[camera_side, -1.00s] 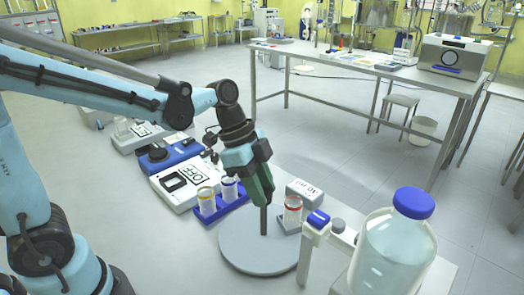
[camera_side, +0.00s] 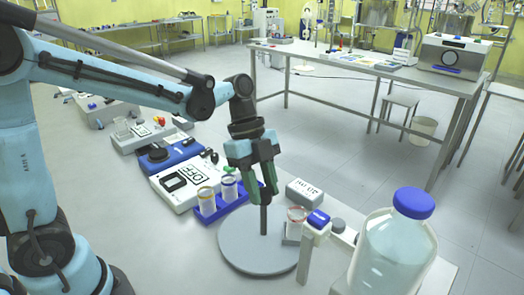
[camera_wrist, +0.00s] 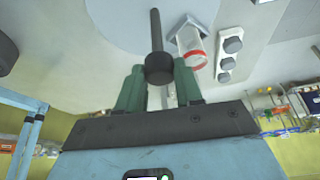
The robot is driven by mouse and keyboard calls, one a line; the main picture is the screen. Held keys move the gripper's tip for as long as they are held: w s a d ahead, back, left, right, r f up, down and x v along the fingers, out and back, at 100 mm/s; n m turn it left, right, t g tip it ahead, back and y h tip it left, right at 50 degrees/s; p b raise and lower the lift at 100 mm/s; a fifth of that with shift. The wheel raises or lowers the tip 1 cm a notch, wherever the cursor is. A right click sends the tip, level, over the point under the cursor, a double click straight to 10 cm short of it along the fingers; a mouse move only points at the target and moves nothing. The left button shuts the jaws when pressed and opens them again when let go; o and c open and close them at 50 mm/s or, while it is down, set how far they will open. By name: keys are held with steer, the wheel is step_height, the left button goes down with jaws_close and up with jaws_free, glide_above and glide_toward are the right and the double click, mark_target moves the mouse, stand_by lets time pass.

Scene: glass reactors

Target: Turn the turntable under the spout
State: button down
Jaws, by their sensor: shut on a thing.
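The turntable (camera_side: 250,255) is a flat grey disc low in the side view; its pale face also shows at the top of the wrist view (camera_wrist: 115,22). A dark upright post (camera_side: 264,220) stands on it and shows in the wrist view with a round dark knob (camera_wrist: 158,70). My gripper (camera_side: 265,198), with green fingers, is shut on the post's top from above. A clear vial with a red rim (camera_side: 297,218) sits in a holder at the disc's right edge, beside the blue-capped white spout stand (camera_side: 317,222). The stand partly hides the vial's holder.
A large clear bottle with a blue cap (camera_side: 413,204) stands at the right. A blue rack with vials (camera_side: 222,203), a white scale (camera_side: 180,190) and a labelled white box (camera_side: 305,192) stand behind the disc. Open floor lies beyond.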

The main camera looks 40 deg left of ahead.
steer(key=shift+w+m+g+y, duration=0.1)
steer(key=shift+m+g+y, duration=0.4)
steer(key=shift+m, duration=1.4)
steer(key=shift+m+g, duration=0.6)
steer(key=shift+m, duration=0.8)
steer(key=shift+w+m+y, duration=0.1)
steer(key=shift+m+y, duration=0.2)
steer(key=shift+m, duration=0.3)
steer(key=c, duration=0.8)
jaws_free()
steer(key=shift+o, duration=0.2)
steer(key=v, duration=1.2)
steer(key=shift+w, duration=0.2)
